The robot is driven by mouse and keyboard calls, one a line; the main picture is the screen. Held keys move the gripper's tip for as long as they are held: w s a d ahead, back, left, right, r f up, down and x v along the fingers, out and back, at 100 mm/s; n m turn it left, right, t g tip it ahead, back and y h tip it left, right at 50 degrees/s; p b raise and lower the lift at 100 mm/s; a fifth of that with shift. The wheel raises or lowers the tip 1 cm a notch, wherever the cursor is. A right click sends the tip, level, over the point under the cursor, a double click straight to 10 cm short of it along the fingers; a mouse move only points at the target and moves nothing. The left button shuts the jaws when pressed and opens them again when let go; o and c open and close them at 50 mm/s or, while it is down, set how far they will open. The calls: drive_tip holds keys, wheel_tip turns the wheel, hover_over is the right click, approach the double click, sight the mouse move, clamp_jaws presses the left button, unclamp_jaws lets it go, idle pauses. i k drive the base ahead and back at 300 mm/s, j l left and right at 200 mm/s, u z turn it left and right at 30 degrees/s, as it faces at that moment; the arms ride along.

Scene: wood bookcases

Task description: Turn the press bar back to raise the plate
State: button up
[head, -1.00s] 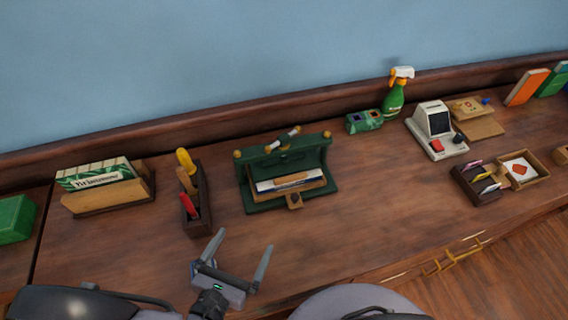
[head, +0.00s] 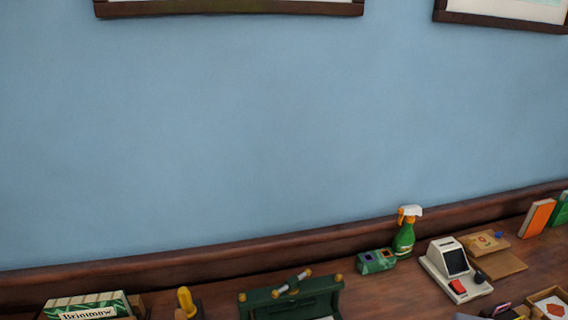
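The green press (head: 262,305) stands at the bottom edge of the head view, its lower part cut off. Its press bar (head: 292,282), a short pale rod with yellowish ends, lies slanted on top of the frame, rising to the right. A yellowish knob tops each upper corner of the frame. The plate and what lies under it are mostly below the picture. My gripper is not in view.
A green box (head: 376,261) and a spray bottle (head: 404,236) stand right of the press, then a white terminal (head: 455,270). A blue wall (head: 250,130) rises behind.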

sight(292, 282)
drive_tip(key=k+l+u, duration=0.45)
drive_tip(key=k+l, duration=0.2)
drive_tip(key=k+l+u, duration=0.5)
drive_tip(key=k, duration=0.3)
drive_tip(key=i+z, duration=0.25)
drive_tip(key=z, duration=0.25)
drive_tip(key=i+j+z, duration=0.25)
drive_tip(key=z, duration=0.2)
